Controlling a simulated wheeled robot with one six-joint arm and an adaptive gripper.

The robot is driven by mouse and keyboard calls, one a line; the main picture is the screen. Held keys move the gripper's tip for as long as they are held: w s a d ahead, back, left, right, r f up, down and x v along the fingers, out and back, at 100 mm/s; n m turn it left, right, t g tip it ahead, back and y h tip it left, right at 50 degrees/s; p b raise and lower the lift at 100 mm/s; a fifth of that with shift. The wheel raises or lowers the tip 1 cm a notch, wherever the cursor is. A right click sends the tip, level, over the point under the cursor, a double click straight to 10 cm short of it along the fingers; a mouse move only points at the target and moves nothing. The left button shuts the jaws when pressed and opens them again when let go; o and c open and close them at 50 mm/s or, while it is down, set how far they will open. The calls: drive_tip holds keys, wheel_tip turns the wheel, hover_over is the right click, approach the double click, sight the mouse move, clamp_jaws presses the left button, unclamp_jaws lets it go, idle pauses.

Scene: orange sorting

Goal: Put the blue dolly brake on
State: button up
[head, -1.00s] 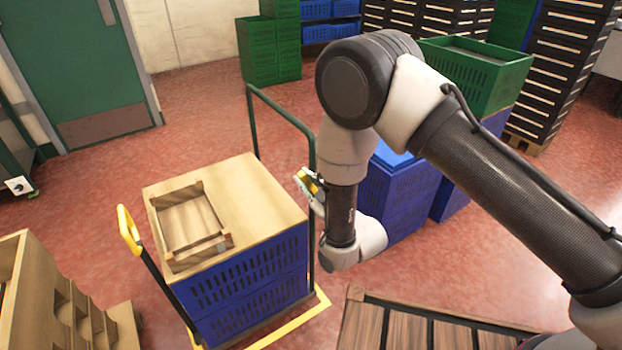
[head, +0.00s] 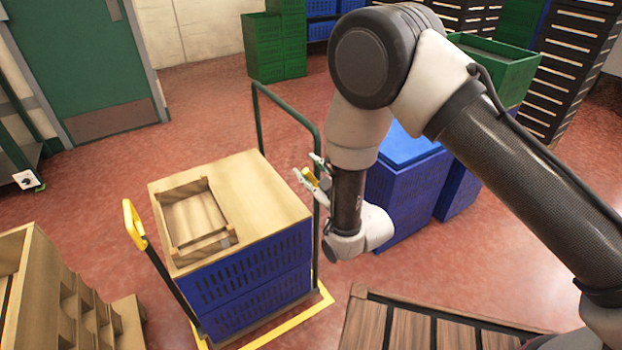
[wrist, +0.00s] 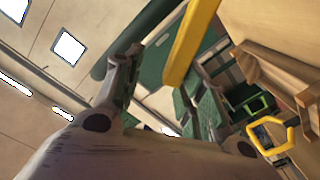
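A dolly with a yellow base frame (head: 285,326) carries blue crates (head: 255,290). A green hoop handle (head: 318,215) rises at its far right side. A black lever with a yellow loop grip (head: 134,224) leans at its left, and a yellow loop also shows in the wrist view (wrist: 272,138). No part is clearly marked as the brake. My gripper (head: 311,174) is open beside the green handle, above the floor. A small yellow piece shows at its fingers. In the wrist view my gripper (wrist: 160,76) has its fingers apart, with a yellow bar (wrist: 190,45) close by; contact is unclear.
A wooden board and small frame (head: 194,215) lie on the dolly's crates. Blue crates (head: 405,190) stand behind my arm. Wooden racking (head: 40,290) is at lower left, and a slatted wooden top (head: 440,330) is at the bottom. Red floor is clear toward the green door (head: 85,65).

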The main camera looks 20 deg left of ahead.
wheel_tip(320, 180, up, 7)
idle(0.3)
